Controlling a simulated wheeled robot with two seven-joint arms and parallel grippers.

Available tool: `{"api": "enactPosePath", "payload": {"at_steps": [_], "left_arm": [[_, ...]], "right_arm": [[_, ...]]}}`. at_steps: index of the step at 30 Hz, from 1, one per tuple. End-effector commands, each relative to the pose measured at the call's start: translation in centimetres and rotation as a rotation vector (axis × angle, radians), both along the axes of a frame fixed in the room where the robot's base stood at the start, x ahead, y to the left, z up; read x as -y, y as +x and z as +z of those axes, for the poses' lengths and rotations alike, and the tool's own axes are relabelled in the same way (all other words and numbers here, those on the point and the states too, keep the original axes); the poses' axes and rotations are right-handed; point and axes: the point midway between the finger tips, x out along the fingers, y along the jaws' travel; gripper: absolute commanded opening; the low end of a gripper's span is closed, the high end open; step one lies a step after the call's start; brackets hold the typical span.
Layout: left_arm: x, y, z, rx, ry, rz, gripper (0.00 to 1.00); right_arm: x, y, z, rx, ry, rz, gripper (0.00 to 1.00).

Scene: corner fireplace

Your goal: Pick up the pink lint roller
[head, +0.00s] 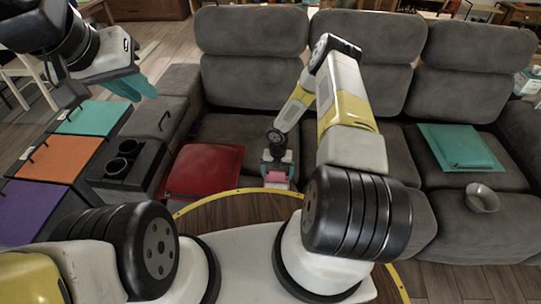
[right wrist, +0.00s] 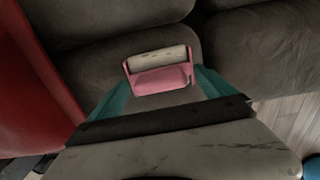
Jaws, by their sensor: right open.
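The pink lint roller (right wrist: 161,78) has a pale, marked roll in a pink frame. In the right wrist view it shows just ahead of my right gripper (right wrist: 162,88), against the grey sofa seat. The teal fingers are open, one to each side of it, with no clear contact. In the head view the roller (head: 276,178) is a small pink patch at the tip of my right gripper (head: 278,168), partly covered by it. My left gripper (head: 135,86) is raised at the upper left, away from the roller; its teal fingers overlap, so its opening is unclear.
A red cushion (head: 206,170) lies just left of the roller on the grey sofa (head: 245,130). A teal cushion (head: 458,146) and grey bowl (head: 482,198) are on the right seats. A round wooden table (head: 235,208) stands in front. A black cup holder (head: 122,160) is at left.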

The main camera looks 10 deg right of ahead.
Motion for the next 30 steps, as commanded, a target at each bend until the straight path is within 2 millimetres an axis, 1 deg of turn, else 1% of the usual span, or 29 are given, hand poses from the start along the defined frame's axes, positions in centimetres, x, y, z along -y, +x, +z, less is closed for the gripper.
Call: {"api": "enactPosePath", "payload": {"at_steps": [5, 6, 8, 9, 11, 12, 14, 15, 17, 19, 20, 26, 30], "left_arm": [[0.00, 0.00, 0.00, 0.000, 0.000, 0.000, 0.17], [0.00, 0.00, 0.00, 0.000, 0.000, 0.000, 0.17], [0.00, 0.00, 0.00, 0.000, 0.000, 0.000, 0.17], [0.00, 0.00, 0.00, 0.000, 0.000, 0.000, 0.17], [0.00, 0.00, 0.00, 0.000, 0.000, 0.000, 0.17], [0.00, 0.00, 0.00, 0.000, 0.000, 0.000, 0.17], [0.00, 0.00, 0.00, 0.000, 0.000, 0.000, 0.17], [0.00, 0.00, 0.00, 0.000, 0.000, 0.000, 0.17], [0.00, 0.00, 0.00, 0.000, 0.000, 0.000, 0.17], [0.00, 0.00, 0.00, 0.000, 0.000, 0.000, 0.17], [0.00, 0.00, 0.00, 0.000, 0.000, 0.000, 0.17], [0.00, 0.00, 0.00, 0.000, 0.000, 0.000, 0.17], [0.00, 0.00, 0.00, 0.000, 0.000, 0.000, 0.17]], "right_arm": [[0.02, -0.01, 0.00, 0.000, 0.000, 0.000, 0.94], [0.02, -0.01, 0.00, 0.000, 0.000, 0.000, 0.86], [0.02, -0.02, 0.01, 0.000, 0.000, 0.000, 0.74], [0.02, -0.02, 0.01, 0.000, 0.000, 0.000, 0.66], [0.02, -0.02, 0.02, 0.000, 0.000, 0.000, 0.54], [0.01, -0.01, 0.02, 0.000, 0.000, 0.000, 0.47], [0.01, -0.02, 0.02, 0.000, 0.000, 0.000, 0.35], [0.01, -0.02, 0.02, 0.000, 0.000, 0.000, 0.27], [0.00, -0.02, 0.03, 0.000, 0.000, 0.000, 0.15], [0.01, -0.01, 0.03, 0.000, 0.000, 0.000, 0.01], [0.01, 0.00, 0.04, 0.000, 0.000, 0.000, 0.00], [0.01, 0.00, 0.07, 0.000, 0.000, 0.000, 0.00], [0.01, 0.02, 0.52, 0.000, 0.000, 0.000, 0.00]]}}
